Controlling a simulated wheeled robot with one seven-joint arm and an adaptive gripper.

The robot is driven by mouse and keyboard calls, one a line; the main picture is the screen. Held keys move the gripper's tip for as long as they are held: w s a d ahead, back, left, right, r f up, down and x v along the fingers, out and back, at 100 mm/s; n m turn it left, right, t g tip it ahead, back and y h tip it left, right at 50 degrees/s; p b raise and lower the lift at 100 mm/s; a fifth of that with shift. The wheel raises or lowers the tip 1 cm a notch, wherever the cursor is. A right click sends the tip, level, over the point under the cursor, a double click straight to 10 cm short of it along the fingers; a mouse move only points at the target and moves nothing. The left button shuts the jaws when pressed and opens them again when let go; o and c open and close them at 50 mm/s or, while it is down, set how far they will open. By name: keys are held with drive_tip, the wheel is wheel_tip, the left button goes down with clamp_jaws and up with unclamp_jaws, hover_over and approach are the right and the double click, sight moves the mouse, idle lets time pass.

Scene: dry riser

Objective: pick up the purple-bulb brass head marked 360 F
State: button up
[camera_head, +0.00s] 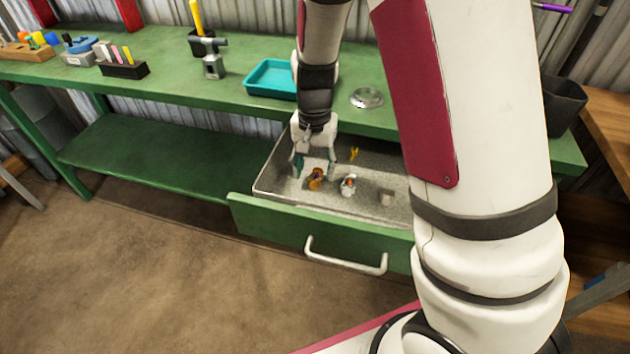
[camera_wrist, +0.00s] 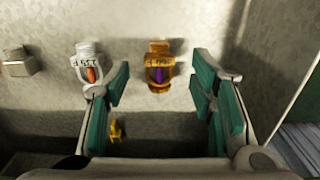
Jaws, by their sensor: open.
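The brass head (camera_wrist: 159,67) with a purple bulb lies on the drawer floor in the wrist view, ahead of and between my open fingers. Dark marks show on it, but I cannot read them clearly. In the head view the brass head (camera_head: 315,179) is in the open drawer, just below my gripper. My gripper (camera_wrist: 160,100) is open and empty, its green pads either side of the brass head's line. It also shows in the head view (camera_head: 313,168), reaching down into the drawer. A silver head (camera_wrist: 89,66) with an orange bulb lies left of the brass head.
A small grey fitting (camera_wrist: 18,62) lies farther left, and a yellow piece (camera_wrist: 116,130) is near the left finger. The green drawer (camera_head: 290,228) stands open under the green bench. A teal tray (camera_head: 262,93) and a round metal dish (camera_head: 367,98) are above.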

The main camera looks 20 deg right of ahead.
sight(316, 179)
wheel_tip(316, 179, down, 3)
drive_tip(key=shift+r+b, duration=0.1)
drive_tip(key=shift+b, duration=0.25)
clamp_jaws()
